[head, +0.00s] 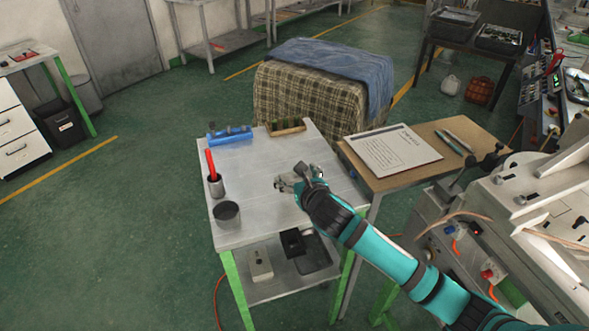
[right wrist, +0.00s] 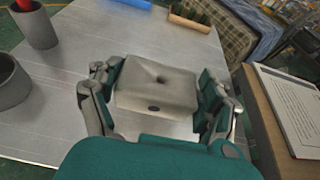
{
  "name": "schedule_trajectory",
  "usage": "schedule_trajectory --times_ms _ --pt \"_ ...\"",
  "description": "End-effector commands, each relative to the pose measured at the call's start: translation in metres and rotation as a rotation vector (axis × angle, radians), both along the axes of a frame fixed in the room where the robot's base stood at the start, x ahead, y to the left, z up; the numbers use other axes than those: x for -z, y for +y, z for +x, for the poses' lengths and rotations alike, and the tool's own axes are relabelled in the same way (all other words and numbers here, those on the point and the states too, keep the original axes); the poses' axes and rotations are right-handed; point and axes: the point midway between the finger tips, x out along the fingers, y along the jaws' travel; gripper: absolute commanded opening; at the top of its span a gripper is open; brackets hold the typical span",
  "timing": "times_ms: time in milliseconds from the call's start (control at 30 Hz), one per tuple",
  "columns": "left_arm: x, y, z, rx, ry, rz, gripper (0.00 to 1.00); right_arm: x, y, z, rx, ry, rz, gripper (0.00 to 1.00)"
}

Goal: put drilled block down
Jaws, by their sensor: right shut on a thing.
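The drilled block (right wrist: 157,88) is a beige-grey block with a hole in its top and a dark hole in its near side. In the right wrist view it sits between the two fingers of my right gripper (right wrist: 158,98), which is shut on it. In the head view my right gripper (head: 296,180) is over the right part of the small metal table (head: 250,209), and the block is mostly hidden there by the gripper. I cannot tell whether the block touches the tabletop. My left gripper is not in view.
A blue holder (head: 230,136) and a wooden rack (head: 287,128) stand at the table's back. A cup with a red-handled tool (head: 215,186) and a grey pot (head: 227,213) stand at its left. A desk with a paper sheet (head: 391,149) adjoins on the right. The table's middle is clear.

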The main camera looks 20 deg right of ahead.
Motion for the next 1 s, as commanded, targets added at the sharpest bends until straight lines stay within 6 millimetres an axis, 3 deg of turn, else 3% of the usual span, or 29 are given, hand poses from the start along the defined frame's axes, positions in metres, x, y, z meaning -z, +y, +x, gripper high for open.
schedule_trajectory --times_ms 100,300,667,1000 --pt "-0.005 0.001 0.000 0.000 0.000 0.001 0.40 -0.001 -0.010 0.030 0.002 -0.003 0.003 0.31" --pt "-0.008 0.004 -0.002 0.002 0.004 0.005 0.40 0.003 -0.021 0.058 0.000 -0.003 0.001 0.31" --pt "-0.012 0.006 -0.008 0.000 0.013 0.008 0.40 0.038 -0.021 0.061 -0.002 -0.002 0.003 0.31" --pt "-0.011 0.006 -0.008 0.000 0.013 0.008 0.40 0.042 -0.022 0.061 -0.002 -0.003 0.000 0.31"
